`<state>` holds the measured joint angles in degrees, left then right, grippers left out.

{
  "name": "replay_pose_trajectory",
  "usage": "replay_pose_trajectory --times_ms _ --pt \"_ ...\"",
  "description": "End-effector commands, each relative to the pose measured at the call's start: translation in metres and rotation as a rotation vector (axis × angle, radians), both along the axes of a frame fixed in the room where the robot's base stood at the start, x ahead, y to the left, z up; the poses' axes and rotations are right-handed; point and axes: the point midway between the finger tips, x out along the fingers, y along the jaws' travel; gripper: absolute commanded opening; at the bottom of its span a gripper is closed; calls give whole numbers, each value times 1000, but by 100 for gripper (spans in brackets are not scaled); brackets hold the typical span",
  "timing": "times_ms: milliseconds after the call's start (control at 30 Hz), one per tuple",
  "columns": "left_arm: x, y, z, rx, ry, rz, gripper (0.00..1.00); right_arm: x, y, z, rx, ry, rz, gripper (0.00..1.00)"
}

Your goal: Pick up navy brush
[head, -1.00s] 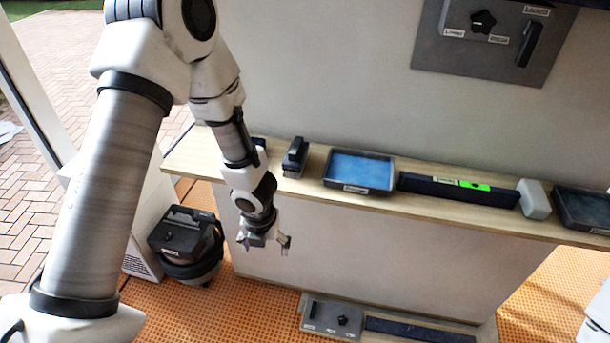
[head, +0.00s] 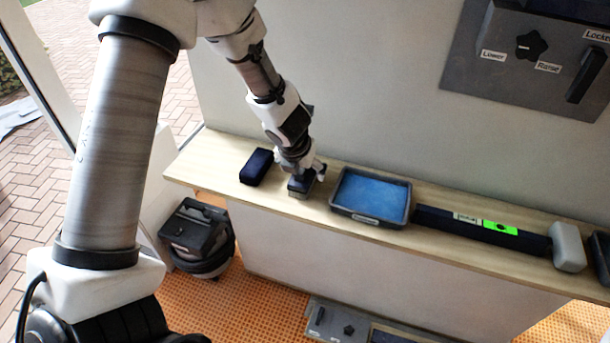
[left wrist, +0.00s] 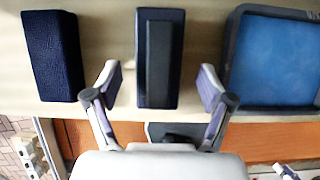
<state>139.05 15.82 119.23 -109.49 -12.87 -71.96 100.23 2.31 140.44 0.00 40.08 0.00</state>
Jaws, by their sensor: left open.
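The navy brush (head: 300,189), a dark block with a raised handle along its top and pale bristles below, stands on the wooden shelf. It also shows in the middle of the left wrist view (left wrist: 158,62). My left gripper (head: 303,178) is over the brush and partly hides it in the head view. In the left wrist view my left gripper (left wrist: 160,80) is open, with one finger on each side of the brush and gaps visible between. My right gripper is not in view.
A plain dark navy block (head: 256,167) lies left of the brush. A grey tray with blue contents (head: 340,208) stands close on its right. Further right are a long dark bar (head: 440,222) and a pale grey block (head: 567,247). The shelf (head: 205,160) is bare at its left end.

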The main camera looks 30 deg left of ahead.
Motion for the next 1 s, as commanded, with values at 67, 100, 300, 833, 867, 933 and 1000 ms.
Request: replay_pose_trajectory --times_ms 67,100,300,833,867,933,1000 --pt "7 4 -17 0 2 0 81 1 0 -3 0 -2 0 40" --pt "9 4 -24 0 2 -1 81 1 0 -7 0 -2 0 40" --pt "14 4 -30 -2 -1 0 81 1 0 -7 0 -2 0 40" --pt "13 4 -30 -2 1 1 11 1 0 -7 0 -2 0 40" --pt "13 4 -30 -2 1 1 11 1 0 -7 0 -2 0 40" --pt "13 4 -29 -1 2 0 11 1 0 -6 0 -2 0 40" --pt "13 2 -26 -1 2 0 11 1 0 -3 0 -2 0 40"
